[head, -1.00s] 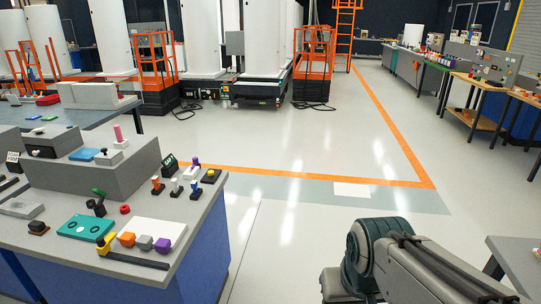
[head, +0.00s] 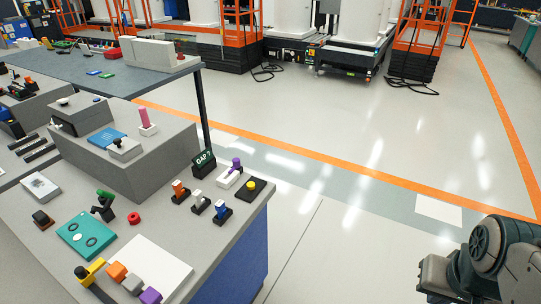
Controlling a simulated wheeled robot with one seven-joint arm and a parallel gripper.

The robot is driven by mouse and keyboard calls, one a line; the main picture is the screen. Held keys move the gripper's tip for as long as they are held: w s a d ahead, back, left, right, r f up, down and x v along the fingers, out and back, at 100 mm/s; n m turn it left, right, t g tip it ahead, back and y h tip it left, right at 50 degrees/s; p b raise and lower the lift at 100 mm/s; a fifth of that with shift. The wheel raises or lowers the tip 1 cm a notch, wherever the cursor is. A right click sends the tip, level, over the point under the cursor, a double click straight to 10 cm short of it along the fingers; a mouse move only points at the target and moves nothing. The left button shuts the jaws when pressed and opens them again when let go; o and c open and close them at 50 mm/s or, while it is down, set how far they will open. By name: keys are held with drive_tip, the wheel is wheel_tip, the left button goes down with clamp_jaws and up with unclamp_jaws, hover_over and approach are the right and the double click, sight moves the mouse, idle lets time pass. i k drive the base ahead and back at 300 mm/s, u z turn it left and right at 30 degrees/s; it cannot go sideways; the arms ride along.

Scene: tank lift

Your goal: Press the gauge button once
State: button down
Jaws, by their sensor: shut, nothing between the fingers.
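A round yellow button (head: 251,184) on a dark square base sits near the right corner of the grey bench (head: 225,237). No label saying "gauge" can be read, so I cannot tell for sure which part is the gauge button. My arm shows at the lower right, over the floor and apart from the bench. My gripper's fingers are not in view.
Orange, grey and blue-based small levers (head: 200,202) stand left of the yellow button. A raised grey block (head: 150,170) is behind. Open floor (head: 340,245) lies right of the bench.

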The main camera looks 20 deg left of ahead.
sight(251, 185)
drive_tip(key=u, duration=0.65)
drive_tip(key=i, duration=0.95)
drive_tip(key=u, duration=1.3)
drive_tip(key=i, duration=0.25)
drive_tip(key=u, duration=0.2)
